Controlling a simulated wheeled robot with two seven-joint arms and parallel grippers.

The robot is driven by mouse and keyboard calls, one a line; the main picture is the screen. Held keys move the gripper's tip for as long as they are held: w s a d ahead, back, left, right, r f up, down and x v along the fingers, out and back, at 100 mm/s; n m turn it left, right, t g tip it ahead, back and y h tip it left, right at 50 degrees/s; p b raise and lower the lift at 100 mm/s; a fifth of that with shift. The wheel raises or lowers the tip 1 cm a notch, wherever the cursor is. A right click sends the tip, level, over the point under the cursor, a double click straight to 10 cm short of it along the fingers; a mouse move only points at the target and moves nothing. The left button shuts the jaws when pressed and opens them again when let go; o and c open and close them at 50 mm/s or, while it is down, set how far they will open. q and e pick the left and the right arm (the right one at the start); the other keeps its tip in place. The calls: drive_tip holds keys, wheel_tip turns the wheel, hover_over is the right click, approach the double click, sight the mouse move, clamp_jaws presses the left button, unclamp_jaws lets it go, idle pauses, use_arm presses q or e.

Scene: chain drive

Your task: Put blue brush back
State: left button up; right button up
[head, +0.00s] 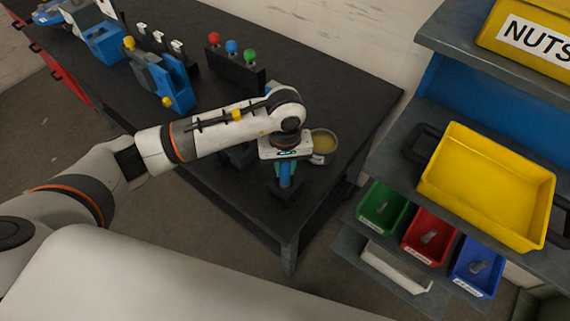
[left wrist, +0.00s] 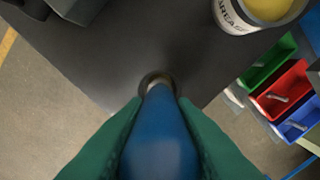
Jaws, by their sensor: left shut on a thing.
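My left gripper (head: 285,171) points down over the near right corner of the dark workbench. Its green fingers are shut on the blue brush (head: 285,179), which is held upright. In the left wrist view the brush's blue handle (left wrist: 160,135) runs between both fingers towards a metal collar and a dark round part. A dark shape shows around the brush's lower end in the head view; I cannot tell whether the brush rests in it or is above it. My right gripper is not in view.
An open can (head: 323,147) of yellow grease stands close beside my left gripper. A black rack (head: 236,73) with red, blue and green knobs is farther back. Shelving at the right holds a yellow tray (head: 487,187) and small green, red and blue bins (head: 428,238). The bench edge is close by.

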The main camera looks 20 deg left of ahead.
use_arm(q)
drive_tip(key=o, duration=1)
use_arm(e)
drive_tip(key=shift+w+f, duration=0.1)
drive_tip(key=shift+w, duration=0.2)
use_arm(q)
drive_tip(key=shift+r, duration=0.2)
wheel_tip(320, 180, up, 11)
drive_tip(key=b, duration=0.4)
drive_tip(key=shift+r, duration=0.4)
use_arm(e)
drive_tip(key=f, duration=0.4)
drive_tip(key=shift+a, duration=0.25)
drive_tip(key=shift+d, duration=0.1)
